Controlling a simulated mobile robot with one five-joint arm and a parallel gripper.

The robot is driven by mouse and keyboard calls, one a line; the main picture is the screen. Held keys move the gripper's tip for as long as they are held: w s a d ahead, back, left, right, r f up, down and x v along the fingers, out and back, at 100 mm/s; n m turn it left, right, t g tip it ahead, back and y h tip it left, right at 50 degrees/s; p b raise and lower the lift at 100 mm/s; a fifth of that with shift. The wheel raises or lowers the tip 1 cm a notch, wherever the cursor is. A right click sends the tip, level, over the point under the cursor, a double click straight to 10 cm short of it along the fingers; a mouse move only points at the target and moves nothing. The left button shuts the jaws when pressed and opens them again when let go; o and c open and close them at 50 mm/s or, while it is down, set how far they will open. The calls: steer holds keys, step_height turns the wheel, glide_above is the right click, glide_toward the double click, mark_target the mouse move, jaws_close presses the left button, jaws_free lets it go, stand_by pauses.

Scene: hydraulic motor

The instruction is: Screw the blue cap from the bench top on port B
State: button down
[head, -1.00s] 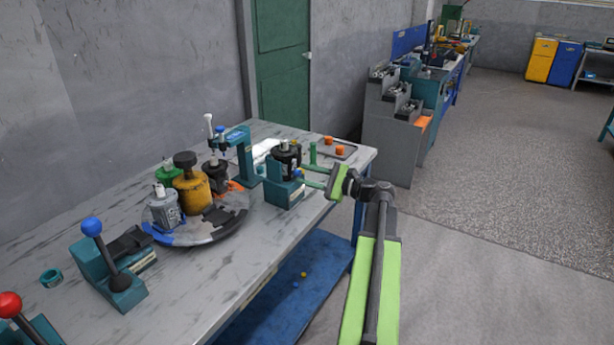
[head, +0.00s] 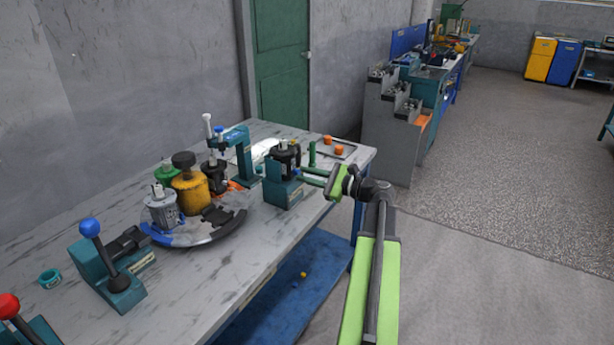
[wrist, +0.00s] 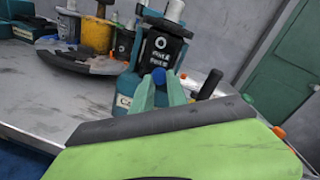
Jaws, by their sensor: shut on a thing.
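My gripper (head: 304,175) reaches from the right toward the black motor (head: 284,158), which sits in a teal holder (head: 280,191) on the bench. In the wrist view, the gripper fingers (wrist: 159,92) are shut on the blue cap (wrist: 159,76). The cap appears in front of the black motor (wrist: 158,48) and its white-lettered label. Whether the cap touches the motor cannot be told. The lettering is too small to read surely, and port B cannot be told apart.
A round turntable (head: 228,222) with several motors and a yellow canister (head: 190,190) stands to the left. A teal press (head: 243,158) is behind the holder. Two orange caps lie on a tray (head: 350,151) at the far end. Blue- and red-knobbed levers stand at the near left.

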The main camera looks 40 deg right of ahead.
steer(key=c, duration=1.5)
jaws_free()
steer(key=shift+v, duration=1.7)
steer(key=o, duration=0.5)
steer(key=shift+o, duration=0.2)
steer(key=v, duration=0.6)
steer(key=shift+s, duration=0.1)
